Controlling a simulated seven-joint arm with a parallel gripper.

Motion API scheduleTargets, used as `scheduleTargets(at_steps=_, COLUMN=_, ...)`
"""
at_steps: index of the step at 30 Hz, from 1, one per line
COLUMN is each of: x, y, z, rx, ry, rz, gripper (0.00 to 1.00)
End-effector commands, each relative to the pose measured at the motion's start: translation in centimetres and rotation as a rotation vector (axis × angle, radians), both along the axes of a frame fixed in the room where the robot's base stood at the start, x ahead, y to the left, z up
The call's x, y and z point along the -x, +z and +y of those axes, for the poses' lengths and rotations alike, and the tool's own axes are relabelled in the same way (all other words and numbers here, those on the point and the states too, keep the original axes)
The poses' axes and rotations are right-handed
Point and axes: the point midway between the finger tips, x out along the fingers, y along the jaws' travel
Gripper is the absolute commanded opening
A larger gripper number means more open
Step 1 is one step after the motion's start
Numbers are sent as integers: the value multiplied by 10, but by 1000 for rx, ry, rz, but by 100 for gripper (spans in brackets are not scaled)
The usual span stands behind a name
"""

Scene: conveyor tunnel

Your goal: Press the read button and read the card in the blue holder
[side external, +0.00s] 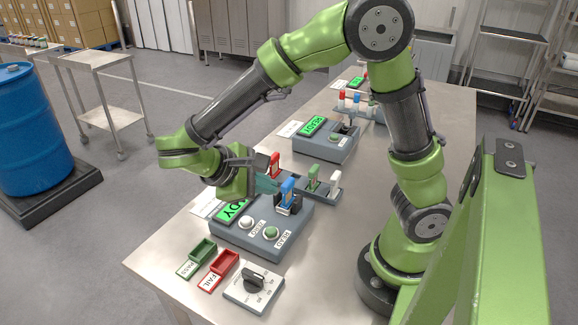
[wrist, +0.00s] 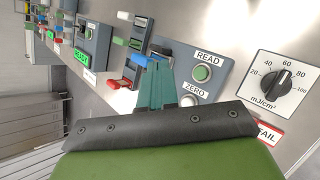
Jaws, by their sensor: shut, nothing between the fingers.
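The blue holder (side external: 287,191) stands upright in a dark slot on top of the near grey reader box (side external: 262,240). The green read button (side external: 271,232), marked READ, is on that box's front right; it also shows in the wrist view (wrist: 202,73). My gripper (side external: 267,184) is shut and empty, above the back of the box, left of the blue holder and apart from the read button. Its teal fingers (wrist: 155,85) show in the wrist view, overlapping part of the box. The box's green display (side external: 232,211) shows "DY"; my gripper hides the rest.
A white ZERO button (side external: 246,222) is beside the read button. Red (side external: 275,163), green (side external: 313,176) and white (side external: 335,181) holders stand behind the blue one. Green PASS (side external: 197,258) and red FAIL (side external: 219,270) trays and a dial box (side external: 254,287) lie in front. Another reader (side external: 325,140) stands farther back.

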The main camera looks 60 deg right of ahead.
Motion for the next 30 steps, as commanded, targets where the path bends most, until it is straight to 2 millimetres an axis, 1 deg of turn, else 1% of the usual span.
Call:
scheduleTargets(at_steps=10, x=0, y=-1, z=0, rx=-3, ry=-5, rz=0, gripper=0)
scheduleTargets(at_steps=14, x=0, y=-8, z=0, rx=-2, ry=-4, rz=1, gripper=0)
scheduleTargets(at_steps=17, x=0, y=-19, z=0, rx=-2, ry=-4, rz=2, gripper=0)
scheduleTargets(at_steps=24, x=1, y=-54, z=0, rx=-2, ry=-4, rz=2, gripper=0)
scheduleTargets(at_steps=30, x=1, y=-77, z=0, rx=-2, ry=-4, rz=1, gripper=0)
